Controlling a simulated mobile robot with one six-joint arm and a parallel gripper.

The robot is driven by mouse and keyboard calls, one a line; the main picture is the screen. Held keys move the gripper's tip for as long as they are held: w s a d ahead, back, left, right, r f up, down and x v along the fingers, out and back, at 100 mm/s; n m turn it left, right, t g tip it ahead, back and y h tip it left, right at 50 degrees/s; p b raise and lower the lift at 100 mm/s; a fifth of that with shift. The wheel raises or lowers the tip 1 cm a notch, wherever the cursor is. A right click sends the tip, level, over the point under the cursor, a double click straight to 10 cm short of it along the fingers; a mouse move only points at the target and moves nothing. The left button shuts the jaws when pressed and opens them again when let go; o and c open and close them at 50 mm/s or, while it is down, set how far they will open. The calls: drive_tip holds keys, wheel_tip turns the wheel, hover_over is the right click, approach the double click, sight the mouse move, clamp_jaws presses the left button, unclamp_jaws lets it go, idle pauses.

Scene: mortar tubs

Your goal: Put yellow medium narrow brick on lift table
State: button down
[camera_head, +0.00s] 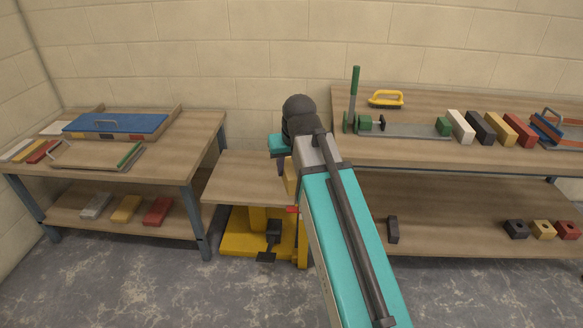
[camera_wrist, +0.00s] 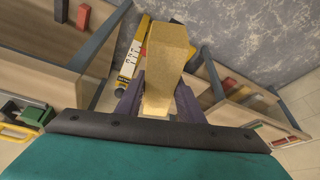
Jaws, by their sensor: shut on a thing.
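My gripper (camera_wrist: 157,98) is shut on a yellow brick (camera_wrist: 166,60), which stands out lengthwise between the two dark fingers in the wrist view. In the head view only a strip of this brick (camera_head: 291,176) shows beside my arm, and the fingers are hidden. The lift table has a bare wooden top (camera_head: 243,181) and a yellow base (camera_head: 240,232). In the head view the brick overlaps the right edge of the top. It appears above the top, but I cannot tell its height or whether it touches.
A left workbench (camera_head: 185,147) carries a blue-topped box (camera_head: 115,124), with bricks including a yellow one (camera_head: 126,209) on its lower shelf. A right two-level bench (camera_head: 455,190) holds a row of bricks, a yellow-handled tool (camera_head: 386,99) and a lone dark block (camera_head: 393,230).

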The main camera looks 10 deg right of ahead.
drive_tip(key=p+v, duration=0.4)
drive_tip(key=v, duration=0.1)
drive_tip(key=p+v, duration=0.2)
drive_tip(key=v, duration=0.1)
drive_tip(key=shift+w+a+r, duration=0.15)
drive_tip(key=shift+w+r, duration=0.05)
drive_tip(key=shift+r, duration=0.15)
drive_tip(key=shift+s+r, duration=0.1)
drive_tip(key=shift+r, duration=0.05)
drive_tip(key=shift+a, duration=0.1)
